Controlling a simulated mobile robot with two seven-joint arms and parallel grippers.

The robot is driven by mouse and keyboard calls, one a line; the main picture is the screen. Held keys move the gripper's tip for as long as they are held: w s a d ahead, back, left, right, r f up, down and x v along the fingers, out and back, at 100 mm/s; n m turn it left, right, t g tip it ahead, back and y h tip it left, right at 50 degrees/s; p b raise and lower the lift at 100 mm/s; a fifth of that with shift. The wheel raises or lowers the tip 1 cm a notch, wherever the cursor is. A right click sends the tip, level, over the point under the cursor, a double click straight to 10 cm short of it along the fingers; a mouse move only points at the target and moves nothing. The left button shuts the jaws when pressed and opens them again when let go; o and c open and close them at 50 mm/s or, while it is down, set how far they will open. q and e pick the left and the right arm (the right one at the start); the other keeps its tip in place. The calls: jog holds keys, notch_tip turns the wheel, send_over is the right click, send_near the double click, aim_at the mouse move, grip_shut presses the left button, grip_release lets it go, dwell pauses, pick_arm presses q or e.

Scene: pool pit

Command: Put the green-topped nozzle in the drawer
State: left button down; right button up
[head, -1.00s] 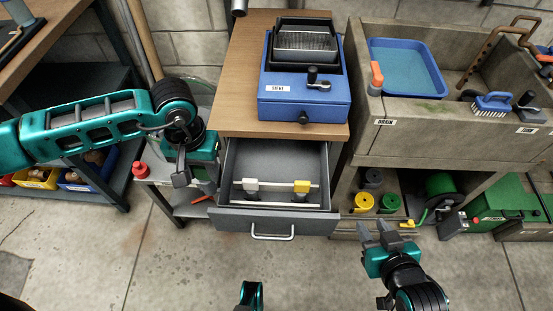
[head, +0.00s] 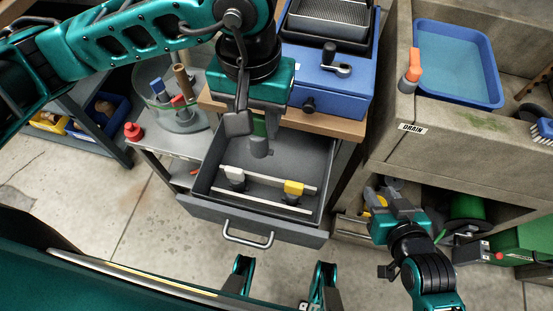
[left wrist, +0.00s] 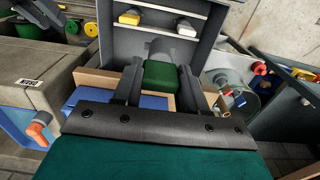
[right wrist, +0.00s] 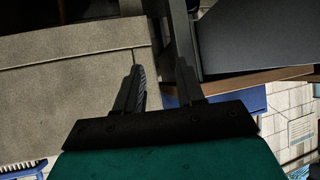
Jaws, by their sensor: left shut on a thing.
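The green-topped nozzle (head: 259,147) is grey with a green top (left wrist: 161,75). My left gripper (head: 257,122) is shut on its green top, with the grey body hanging below, over the open drawer (head: 292,233). The drawer's inside also shows in the left wrist view (left wrist: 118,48). A white-topped nozzle (head: 234,176) and a yellow-topped nozzle (head: 293,189) stand between the rails in the drawer. The rear left of the drawer is partly hidden by my left gripper. My right gripper (head: 385,192) is open and empty, right of the drawer.
The blue sieve box (head: 345,92) stands on the wooden top above the drawer. A clear bin (head: 185,122) with several tools and a red object (head: 133,131) sit on the side shelf at left. A concrete sink (head: 430,143) with a blue tray (head: 455,65) is at right.

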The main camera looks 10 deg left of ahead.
pick_arm(q)
jog(key=shift+s+d+f, duration=0.15)
jog(key=shift+s+f, duration=0.1)
jog(key=shift+f, duration=0.1)
jog(key=b, duration=0.2)
send_near(237, 180)
jog(key=d+f, duration=0.2)
jog(key=d, duration=0.4)
jog(key=f, duration=0.4)
jog(key=shift+w+a+f+b, duration=0.1)
jog(key=shift+w+f+b, duration=0.15)
jog(key=shift+f+b, duration=0.1)
jog(key=shift+f, duration=0.2)
jog(key=c, duration=0.9)
grip_release()
jog(key=shift+r, duration=0.1)
